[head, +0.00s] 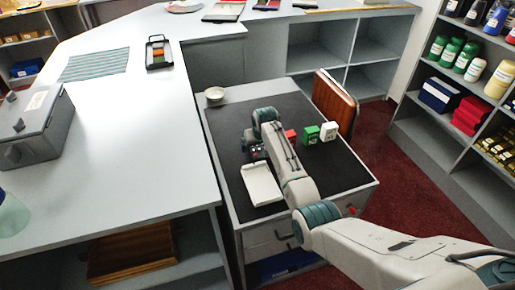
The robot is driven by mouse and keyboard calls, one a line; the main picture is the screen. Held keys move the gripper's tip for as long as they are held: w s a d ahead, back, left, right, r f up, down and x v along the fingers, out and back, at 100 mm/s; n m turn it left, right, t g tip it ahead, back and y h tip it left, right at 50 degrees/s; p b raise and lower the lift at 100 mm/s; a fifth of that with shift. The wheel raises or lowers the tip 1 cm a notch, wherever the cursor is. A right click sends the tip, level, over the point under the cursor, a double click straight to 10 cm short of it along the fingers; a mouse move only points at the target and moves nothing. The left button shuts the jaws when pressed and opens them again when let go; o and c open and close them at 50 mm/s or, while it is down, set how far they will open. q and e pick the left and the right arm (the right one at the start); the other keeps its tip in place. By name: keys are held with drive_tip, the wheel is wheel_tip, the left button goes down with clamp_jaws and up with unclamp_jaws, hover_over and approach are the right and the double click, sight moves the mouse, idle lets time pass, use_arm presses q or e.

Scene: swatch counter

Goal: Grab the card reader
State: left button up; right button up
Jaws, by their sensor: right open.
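A small dark device with light and red spots, which looks like the card reader (257,154), lies on the dark top of the low cabinet (228,150). It is just behind a flat white tray-like piece (262,184). My right gripper (252,141) is open at the device's far side, pointing down close to it. My wrist and forearm hide part of that spot, so I cannot tell whether the fingers touch the device. My left gripper is not in view.
A red block (290,136), a green box (311,135) and a white box (328,131) stand right of my arm. A bowl (214,96) sits at the back left corner. A brown chair-back-like panel (335,103) stands at the right edge. The long counter (130,130) is left.

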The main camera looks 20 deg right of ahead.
drive_tip(key=c, duration=1.3)
drive_tip(key=shift+r, duration=0.1)
